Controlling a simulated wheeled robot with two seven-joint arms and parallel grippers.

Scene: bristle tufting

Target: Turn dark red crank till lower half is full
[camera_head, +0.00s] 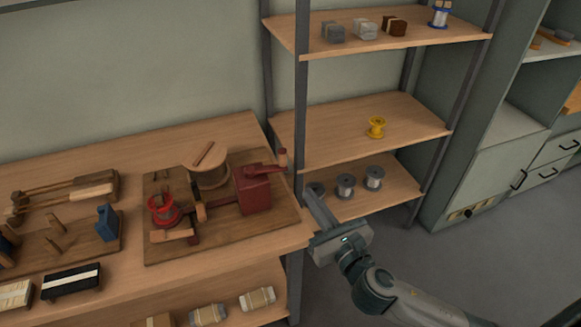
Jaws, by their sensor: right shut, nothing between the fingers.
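The dark red crank (266,170) sits on top of a dark red box (254,192) at the right end of a wooden base board on the bench. Its arm points right and ends in an upright wooden knob (283,157). A bright red spool (165,211) stands at the left of the board; its fill is too small to read. A large wooden drum (208,168) stands between them, farther back. My right gripper (309,196) is shut and empty, just right of the bench edge, below and apart from the knob. My left gripper is not in view.
A dark shelf post (301,90) rises close behind the knob. The shelves hold a yellow spool (376,127), several grey spools, and small bundles. Wooden tools and a blue block (106,222) lie on the bench's left. Open floor is at the right.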

